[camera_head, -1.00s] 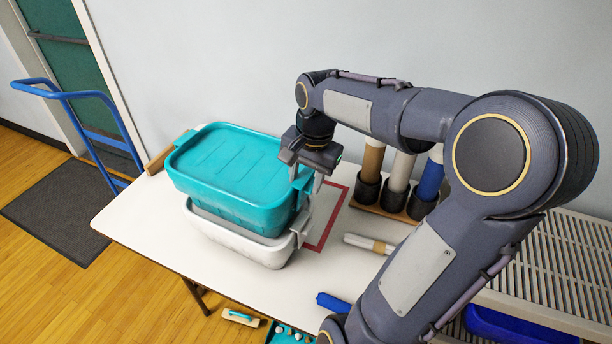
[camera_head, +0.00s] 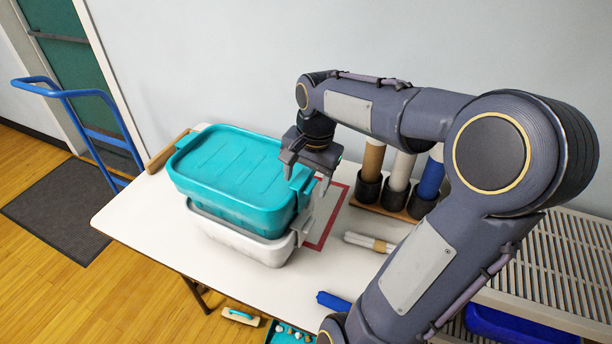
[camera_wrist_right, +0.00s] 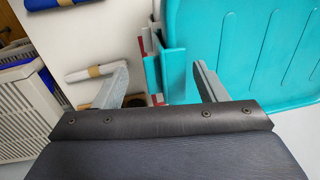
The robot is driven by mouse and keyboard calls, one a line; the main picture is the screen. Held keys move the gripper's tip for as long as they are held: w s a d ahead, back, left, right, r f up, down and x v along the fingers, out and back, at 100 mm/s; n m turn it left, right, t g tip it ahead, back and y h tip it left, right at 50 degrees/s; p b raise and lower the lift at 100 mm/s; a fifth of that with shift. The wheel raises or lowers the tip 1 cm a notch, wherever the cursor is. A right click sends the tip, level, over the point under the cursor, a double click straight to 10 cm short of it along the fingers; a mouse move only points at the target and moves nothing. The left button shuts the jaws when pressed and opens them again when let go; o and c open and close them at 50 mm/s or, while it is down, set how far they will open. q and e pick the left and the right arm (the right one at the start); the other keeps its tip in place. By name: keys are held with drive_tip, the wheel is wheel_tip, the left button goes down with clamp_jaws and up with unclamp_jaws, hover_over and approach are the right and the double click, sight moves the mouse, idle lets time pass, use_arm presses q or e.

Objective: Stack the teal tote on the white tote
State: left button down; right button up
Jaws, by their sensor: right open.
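The teal tote (camera_head: 235,170), lid on, sits on top of the white tote (camera_head: 238,243) on the table. They look roughly aligned, with the white rim and side showing below the teal body. My right gripper (camera_head: 308,177) is open at the teal tote's right-hand end, its fingers apart around the handle area. In the right wrist view, the teal handle (camera_wrist_right: 172,72) lies between the spread fingers, with no clear contact. Whether the totes' far sides are fully seated is hidden. My left gripper is not in view.
A red outline (camera_head: 330,222) marks the white table (camera_head: 140,222) right of the totes. Rolls in dark holders (camera_head: 397,185) stand behind it, and a banded white bundle (camera_head: 370,243) lies in front. A blue hand truck (camera_head: 85,95) stands at left.

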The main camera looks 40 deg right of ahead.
wheel_tip(320, 180, up, 8)
drive_tip(key=s, duration=0.1)
drive_tip(key=s+a+f+n+t+y, duration=0.1)
drive_tip(key=s+a+f+n, duration=0.3)
drive_tip(key=a, duration=0.4)
drive_tip(key=s+a+f+n+t+y, duration=0.2)
drive_tip(key=s+a+f+n, duration=0.3)
drive_tip(key=a+n, duration=0.3)
drive_tip(key=shift+s+a+f+n+t, duration=0.3)
drive_tip(key=shift+s+t, duration=0.2)
drive_tip(key=shift+s, duration=0.3)
idle(0.7)
